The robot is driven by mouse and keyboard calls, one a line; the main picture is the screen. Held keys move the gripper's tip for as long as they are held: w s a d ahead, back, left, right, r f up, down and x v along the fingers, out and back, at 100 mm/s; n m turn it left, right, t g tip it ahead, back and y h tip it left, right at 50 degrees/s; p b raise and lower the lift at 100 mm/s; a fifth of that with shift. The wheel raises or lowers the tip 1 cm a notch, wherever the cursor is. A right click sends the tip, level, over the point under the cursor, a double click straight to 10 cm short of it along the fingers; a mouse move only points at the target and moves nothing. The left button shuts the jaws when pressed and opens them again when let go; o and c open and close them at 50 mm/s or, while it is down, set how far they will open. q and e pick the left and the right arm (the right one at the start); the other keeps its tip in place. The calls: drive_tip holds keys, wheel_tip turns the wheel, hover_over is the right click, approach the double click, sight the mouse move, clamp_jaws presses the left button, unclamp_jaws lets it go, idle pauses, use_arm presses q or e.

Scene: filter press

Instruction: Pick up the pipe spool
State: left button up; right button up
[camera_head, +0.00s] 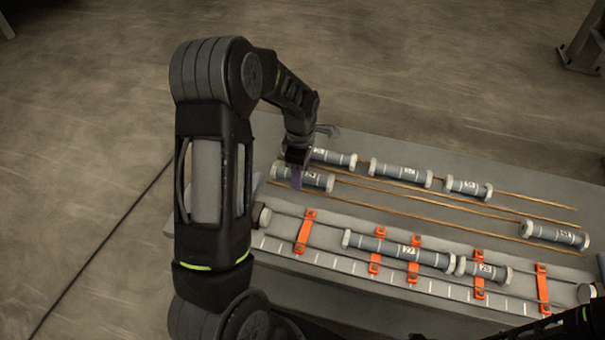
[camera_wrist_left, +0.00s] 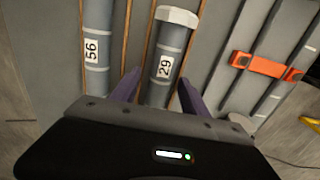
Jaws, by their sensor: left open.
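Several grey pipe spools with white end flanges and number labels lie on the table. One, labelled 29 (camera_wrist_left: 172,48), lies between the two purple fingers of my left gripper (camera_wrist_left: 158,92) in the wrist view. In the head view my open left gripper (camera_head: 297,177) points down at the left part of this spool (camera_head: 319,181), hiding some of it. I cannot tell whether the fingers touch it. Spool 56 (camera_wrist_left: 97,45) lies just left of it in the wrist view. My right gripper is out of view.
The table (camera_head: 525,184) carries thin copper-coloured rods beside the spools. More spools lie at the back (camera_head: 400,172) and far right (camera_head: 555,234). A front rack with orange clamps (camera_head: 306,231) holds a long spool (camera_head: 398,249) and a short one (camera_head: 484,270).

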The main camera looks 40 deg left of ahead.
use_arm(q)
drive_tip(key=shift+c, duration=0.2)
idle(0.4)
clamp_jaws()
idle(0.3)
